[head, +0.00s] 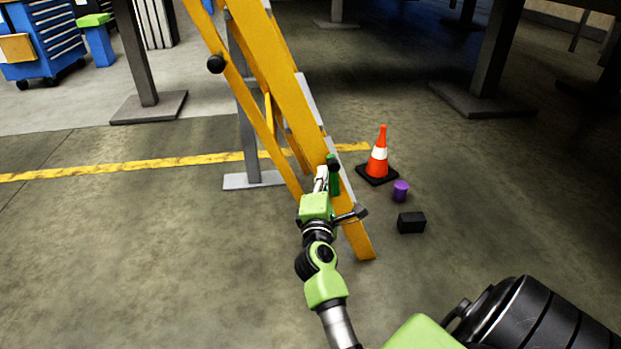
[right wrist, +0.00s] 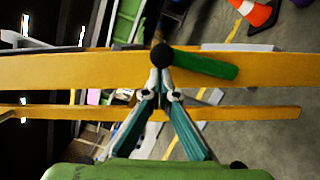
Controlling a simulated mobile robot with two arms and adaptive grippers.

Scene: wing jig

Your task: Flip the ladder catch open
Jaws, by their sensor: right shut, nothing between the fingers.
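The yellow ladder (head: 292,95) leans steeply across the middle of the head view. In the right wrist view the catch (right wrist: 208,66) runs from the knob (right wrist: 162,56) to the right, tilted slightly down along the rail. My right gripper (head: 322,176) is shut and empty, its fingertips (right wrist: 160,76) right by the knob. I cannot tell whether they touch it. My left gripper is not in view.
An orange cone (head: 378,158), a purple cylinder (head: 400,191) and a black box (head: 411,222) stand on the floor right of the ladder. A blue tool cabinet (head: 45,45) is at the back left. The floor left of the ladder is clear.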

